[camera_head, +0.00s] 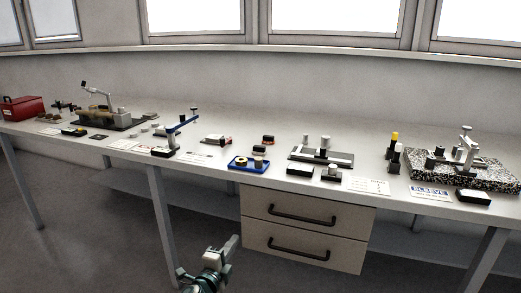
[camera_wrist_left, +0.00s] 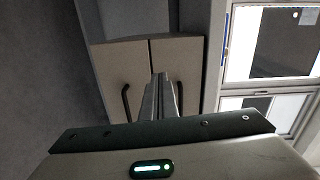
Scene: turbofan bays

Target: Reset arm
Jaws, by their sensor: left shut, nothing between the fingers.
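My left gripper (camera_head: 230,246) is in the lower middle of the head view, in front of the bench and below its top, just left of the drawers. It is shut and empty, apart from everything on the bench. In the left wrist view its fingers (camera_wrist_left: 160,95) lie together, with the drawer fronts behind them. My right gripper is not in view.
A long white bench (camera_head: 125,157) runs across, with fixtures and small parts on top. Two drawers (camera_head: 300,243) with dark handles hang under it. A blue tray (camera_head: 248,165), a red box (camera_head: 22,108) and a speckled slab (camera_head: 428,173) stand on it. The floor in front is clear.

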